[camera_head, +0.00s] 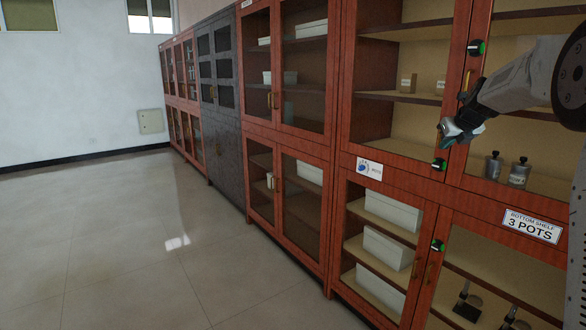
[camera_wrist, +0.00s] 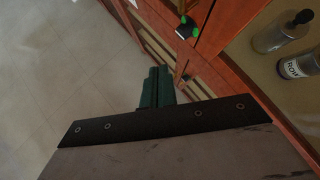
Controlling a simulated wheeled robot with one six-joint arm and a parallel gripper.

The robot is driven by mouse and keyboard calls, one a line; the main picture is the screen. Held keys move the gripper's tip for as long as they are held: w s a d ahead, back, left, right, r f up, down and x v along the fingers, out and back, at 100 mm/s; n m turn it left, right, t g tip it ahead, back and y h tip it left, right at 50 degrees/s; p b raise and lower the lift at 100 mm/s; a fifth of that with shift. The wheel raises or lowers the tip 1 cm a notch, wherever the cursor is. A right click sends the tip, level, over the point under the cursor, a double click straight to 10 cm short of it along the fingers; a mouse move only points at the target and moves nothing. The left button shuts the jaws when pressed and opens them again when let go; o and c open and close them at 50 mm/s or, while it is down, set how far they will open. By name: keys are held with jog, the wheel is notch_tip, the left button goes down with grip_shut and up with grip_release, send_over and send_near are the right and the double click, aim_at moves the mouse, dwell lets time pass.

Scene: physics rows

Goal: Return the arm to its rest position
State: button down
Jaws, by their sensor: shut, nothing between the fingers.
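My gripper (camera_head: 445,130) is at the right of the head view, at the end of my arm, in front of the red wooden cabinet. It points left and slightly down. In the wrist view its dark green fingers (camera_wrist: 156,88) are together with nothing between them. Beyond the fingers the wrist view shows the cabinet front and the floor. I cannot tell from the frames whether the gripper touches the cabinet.
The red cabinet (camera_head: 400,150) stands close by my arm, with green-and-black knobs (camera_head: 477,47) on its doors. Two bottles (camera_head: 519,172) stand on a shelf at the right. White boxes (camera_head: 388,247) fill the lower shelves. The floor (camera_head: 120,240) at the left is clear.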

jog(key=s+a+f+n+g+y, duration=0.1)
jog(key=s+a+f+n+g, duration=0.1)
jog(key=s+a+f+n, duration=0.35)
jog(key=s+a+f+n+g+y, duration=0.1)
jog(key=s+a+f+n+g, duration=0.15)
jog(key=s+n, duration=0.55)
jog(key=s+a+n+g, duration=0.1)
jog(key=s+a+n, duration=0.5)
jog(key=s, duration=0.7)
jog(key=s+a+f+n+g, duration=0.1)
jog(key=s+a+n, duration=0.6)
jog(key=s, duration=0.6)
jog(key=s+a+f+n+g+h, duration=0.1)
jog(key=s+a+n, duration=0.6)
jog(key=s, duration=0.5)
jog(key=shift+s+a+f+n, duration=0.2)
jog(key=shift+s+n, duration=0.2)
jog(key=shift+n, duration=0.85)
